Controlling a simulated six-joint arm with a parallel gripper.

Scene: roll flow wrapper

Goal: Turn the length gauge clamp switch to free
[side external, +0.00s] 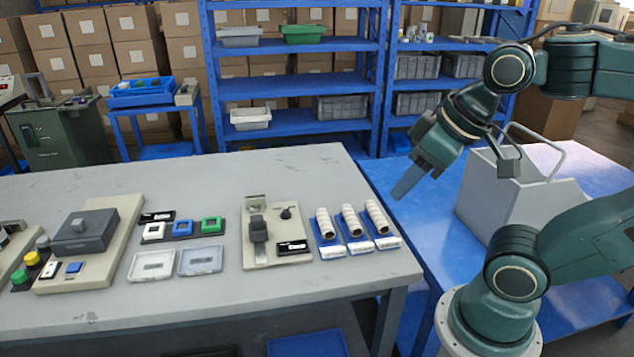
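A beige plate (274,257) on the grey table carries a dark grey upright slider or clamp (258,230), a small black knob (287,213) and a black label with white lettering (293,247). This looks like the length gauge, and the black knob may be its clamp switch. The label is too small to read, and I cannot tell the knob's setting. My gripper (406,184) hangs in the air to the right of the plate, apart from it, pointing down and left. Its fingers overlap in this view, so their opening is hidden. I see nothing held.
Three white rolls on blue stands (351,222) stand right of the plate. To its left are coloured square frames (183,229), two shallow trays (201,260) and a grey-lidded box on a base (86,232). The table's back part (200,180) is clear. A grey machine housing (508,195) stands at right.

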